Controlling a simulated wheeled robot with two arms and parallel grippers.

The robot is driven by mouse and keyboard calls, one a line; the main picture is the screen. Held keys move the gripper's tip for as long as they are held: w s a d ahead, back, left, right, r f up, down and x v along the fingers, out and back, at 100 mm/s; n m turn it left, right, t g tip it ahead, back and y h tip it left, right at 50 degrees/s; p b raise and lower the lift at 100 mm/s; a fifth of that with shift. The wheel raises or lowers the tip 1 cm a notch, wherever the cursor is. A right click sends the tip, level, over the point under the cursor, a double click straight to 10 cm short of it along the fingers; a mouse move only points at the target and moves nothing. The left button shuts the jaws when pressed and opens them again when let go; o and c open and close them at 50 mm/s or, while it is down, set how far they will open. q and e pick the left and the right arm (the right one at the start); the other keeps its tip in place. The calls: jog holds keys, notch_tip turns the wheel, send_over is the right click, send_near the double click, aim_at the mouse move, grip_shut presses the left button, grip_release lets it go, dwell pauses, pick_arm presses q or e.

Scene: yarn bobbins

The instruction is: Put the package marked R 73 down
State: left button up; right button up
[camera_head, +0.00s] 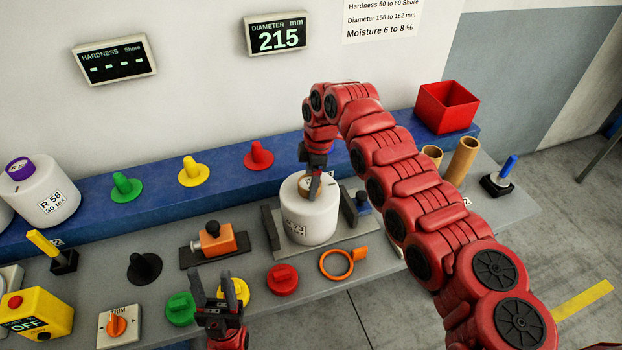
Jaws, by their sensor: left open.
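The white package marked R 73 (311,222) stands upright on a grey gauge base (290,248) between two dark jaw blocks. Its label faces the front and is partly legible. My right gripper (314,188) reaches down from above to the package's top, at its brown core. Its fingertips are partly hidden, so I cannot tell if they grip the core. My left gripper (221,288) is open and empty, at the front of the bench near the green and yellow knobbed discs. The diameter display (278,36) reads 215 mm.
Another white package, R 58 (44,196), stands at the left. Green, yellow and red cones (258,157) line the blue shelf (90,204). An orange ring (343,263) lies in front of the gauge. A red bin (446,106) and brown tubes (462,160) stand at the right.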

jog(key=o, duration=0.4)
jog(key=shift+c, duration=0.2)
jog(key=shift+r, duration=0.35)
notch_tip(320, 180, up, 12)
jog(key=d+b, duration=0.1)
jog(key=b, duration=0.2)
jog(key=shift+d+f+b, duration=0.2)
jog(key=shift+f+b, duration=0.05)
jog(key=shift+b, duration=0.15)
